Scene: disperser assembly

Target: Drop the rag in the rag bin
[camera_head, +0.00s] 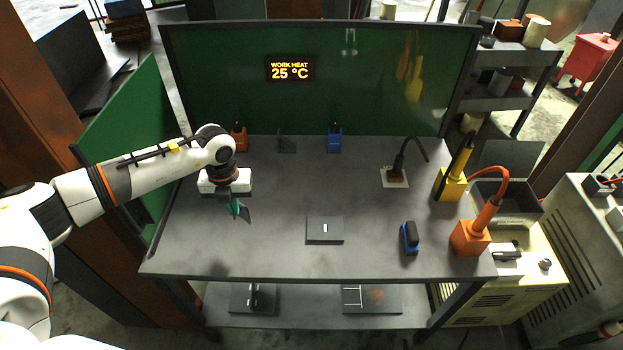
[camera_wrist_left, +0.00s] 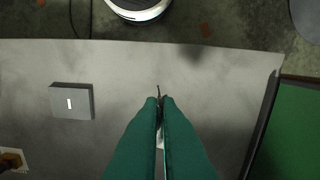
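My left gripper (camera_head: 238,209) hangs above the left part of the grey workbench, pointing down. In the left wrist view its two long green fingers (camera_wrist_left: 160,105) are close together. A thin dark piece, apparently the rag (camera_wrist_left: 158,91), shows between them and pokes out past the tips. It is mostly hidden by the fingers. In the head view a small grey-green flap (camera_head: 246,214) shows beside the fingertips. I cannot make out a marked rag bin; a dark open-topped box (camera_head: 510,205) stands right of the bench. My right gripper is not in view.
On the bench (camera_head: 280,256) are a small dark block (camera_head: 324,230), a blue-black brush-like tool (camera_head: 410,239), a yellow holder (camera_head: 450,184) and an orange holder (camera_head: 470,238). A green panel (camera_head: 380,80) stands behind. The bench middle is largely clear.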

